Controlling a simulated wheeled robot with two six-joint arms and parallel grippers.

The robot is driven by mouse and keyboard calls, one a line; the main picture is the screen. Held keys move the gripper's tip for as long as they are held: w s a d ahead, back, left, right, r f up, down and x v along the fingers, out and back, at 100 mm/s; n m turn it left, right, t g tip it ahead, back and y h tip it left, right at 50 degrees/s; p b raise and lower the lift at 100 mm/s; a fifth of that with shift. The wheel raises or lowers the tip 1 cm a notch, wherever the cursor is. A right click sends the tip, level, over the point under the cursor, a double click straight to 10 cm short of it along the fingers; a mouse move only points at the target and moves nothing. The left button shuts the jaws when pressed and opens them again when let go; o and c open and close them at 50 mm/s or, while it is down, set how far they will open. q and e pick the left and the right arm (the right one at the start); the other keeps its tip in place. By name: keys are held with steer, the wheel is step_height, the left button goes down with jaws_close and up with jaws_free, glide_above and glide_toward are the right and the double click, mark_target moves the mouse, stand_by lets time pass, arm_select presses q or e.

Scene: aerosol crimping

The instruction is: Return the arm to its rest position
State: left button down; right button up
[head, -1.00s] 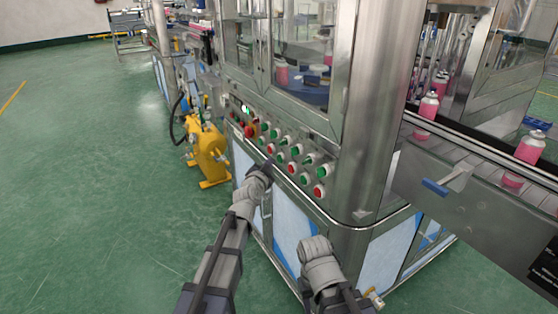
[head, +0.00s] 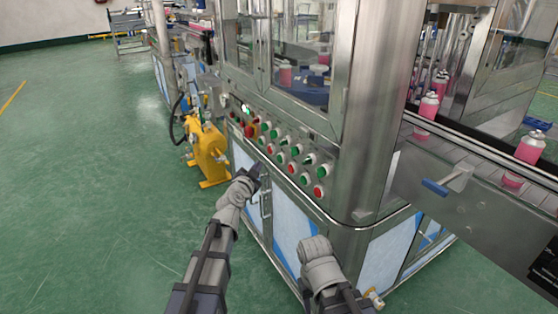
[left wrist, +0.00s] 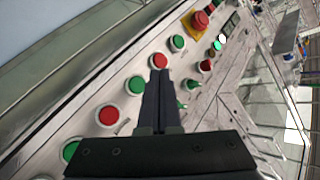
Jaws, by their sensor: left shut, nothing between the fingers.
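My left gripper (head: 256,171) is at the end of the grey arm in the head view, in front of the machine's lower edge and just below the button panel (head: 276,149). Its dark fingers (left wrist: 158,92) are together and empty in the left wrist view, pointing toward the panel's red and green buttons. My right arm (head: 318,262) shows at the bottom centre of the head view, folded, and its gripper is out of sight.
A red mushroom button (left wrist: 200,20) sits among the buttons. A yellow machine (head: 207,150) stands on the green floor at left. A conveyor (head: 470,142) with pink cans (head: 530,148) runs at right. The floor at left is clear.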

stand_by(0.3)
arm_select(q)
steer(key=s+d+f+g+h, duration=0.3)
steer(key=s+d+f+g, duration=0.5)
steer(key=s+d+f, duration=0.5)
steer(key=s+a+f+n+g+y, duration=0.2)
steer(key=s+f+n+g+y, duration=0.15)
steer(key=s, duration=0.75)
steer(key=s+a+f+n+g+y, duration=0.25)
steer(key=s+g, duration=0.25)
steer(key=s, duration=0.6)
step_height(320, 180, up, 28)
steer(key=p, duration=2.8)
steer(key=shift+s+a+m+y, duration=0.15)
steer(key=shift+m+y, duration=0.15)
steer(key=shift+y, duration=0.1)
